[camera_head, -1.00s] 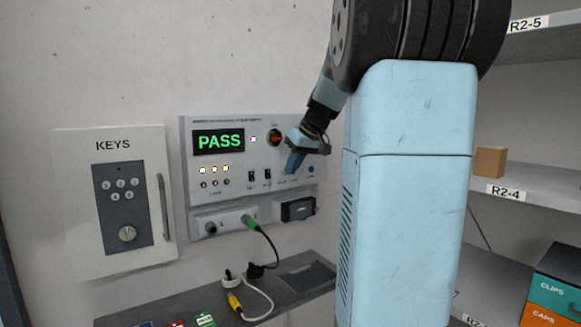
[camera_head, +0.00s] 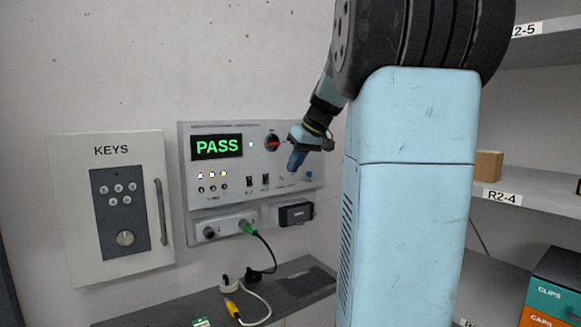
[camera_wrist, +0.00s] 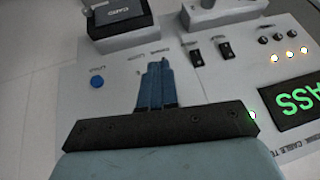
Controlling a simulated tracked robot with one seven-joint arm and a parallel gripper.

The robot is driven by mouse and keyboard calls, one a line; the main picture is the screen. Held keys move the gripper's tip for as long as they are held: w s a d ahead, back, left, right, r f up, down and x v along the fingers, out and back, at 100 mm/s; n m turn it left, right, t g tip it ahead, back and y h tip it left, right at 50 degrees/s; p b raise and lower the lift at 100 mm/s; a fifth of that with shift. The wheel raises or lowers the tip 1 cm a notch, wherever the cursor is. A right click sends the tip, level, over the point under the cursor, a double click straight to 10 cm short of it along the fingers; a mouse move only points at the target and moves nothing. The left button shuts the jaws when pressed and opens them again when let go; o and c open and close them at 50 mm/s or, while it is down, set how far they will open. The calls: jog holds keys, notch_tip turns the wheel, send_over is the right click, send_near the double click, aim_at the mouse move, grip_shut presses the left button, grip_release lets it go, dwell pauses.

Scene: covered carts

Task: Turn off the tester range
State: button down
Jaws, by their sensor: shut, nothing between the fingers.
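The tester (camera_head: 262,165) is a pale grey wall box with a lit green "PASS" display (camera_head: 217,147). Its red-and-black knob (camera_head: 272,143) is at the upper right, beside my wrist. Two black rocker switches (camera_head: 257,182) sit below the middle, and a blue button (camera_head: 309,176) is at the lower right. My gripper (camera_head: 294,164) is shut and empty in front of the panel, right of the switches. In the wrist view its blue fingers (camera_wrist: 157,75) lie together between the blue button (camera_wrist: 97,82) and the switches (camera_wrist: 210,53). Contact with the panel cannot be told; the knob is out of that view.
A KEYS box (camera_head: 82,220) with keypad hangs to the left. A green-plug cable (camera_head: 262,243) runs from the socket strip below the tester to the dark shelf (camera_head: 180,308). Shelving (camera_head: 535,200) with a small brown box stands at right.

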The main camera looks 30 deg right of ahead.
jog(key=s+d+r, duration=0.1)
jog(key=s+r, duration=0.1)
jog(key=s, duration=0.3)
jog(key=s+d+r, duration=0.2)
jog(key=s, duration=0.3)
jog(key=shift+s+d+r, duration=0.3)
jog(key=shift+s+r, duration=0.05)
jog(key=s+a+f+h, duration=0.1)
jog(key=s+a+f, duration=0.6)
jog(key=a, duration=0.4)
jog(key=s+a+f+m+h, duration=0.1)
jog(key=s+a+f, duration=0.6)
jog(key=a+f, duration=0.3)
jog(key=shift+s+a+f+h, duration=0.15)
jog(key=shift+a+f+h, duration=0.15)
jog(key=shift+a, duration=0.7)
jog(key=c, duration=1.8)
grip_release()
